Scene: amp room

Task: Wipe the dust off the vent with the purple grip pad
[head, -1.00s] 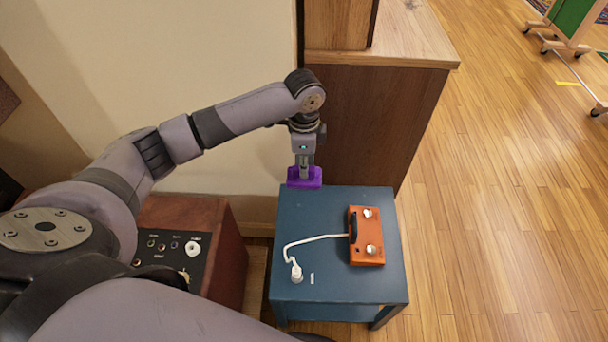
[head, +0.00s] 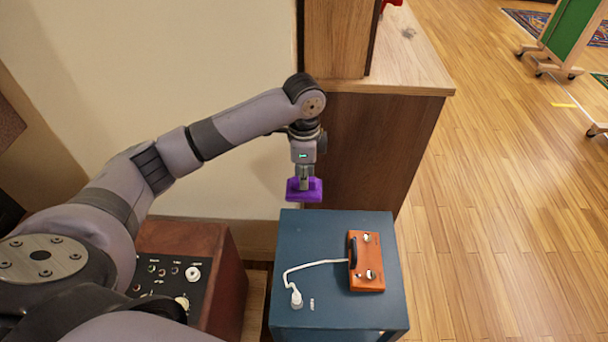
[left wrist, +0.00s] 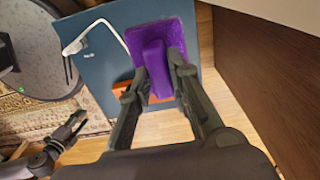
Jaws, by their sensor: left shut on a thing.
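The purple grip pad (head: 304,190) is in my left gripper (head: 304,178), just beyond the far edge of a blue table in the head view. In the left wrist view the fingers (left wrist: 161,80) of my left gripper are shut on the ridge of the pad (left wrist: 158,48), whose flat face points away from the camera. What looks like my right gripper (left wrist: 70,130) shows small at the lower left of the left wrist view; its jaws are unclear. I cannot make out the vent or any dust in these frames.
The blue table (head: 330,225) carries an orange box (head: 367,262) with knobs and a white cable (head: 315,264). A wooden cabinet (head: 372,145) stands behind it. A brown amp (head: 222,270) stands at the left. The wooden floor at right is open.

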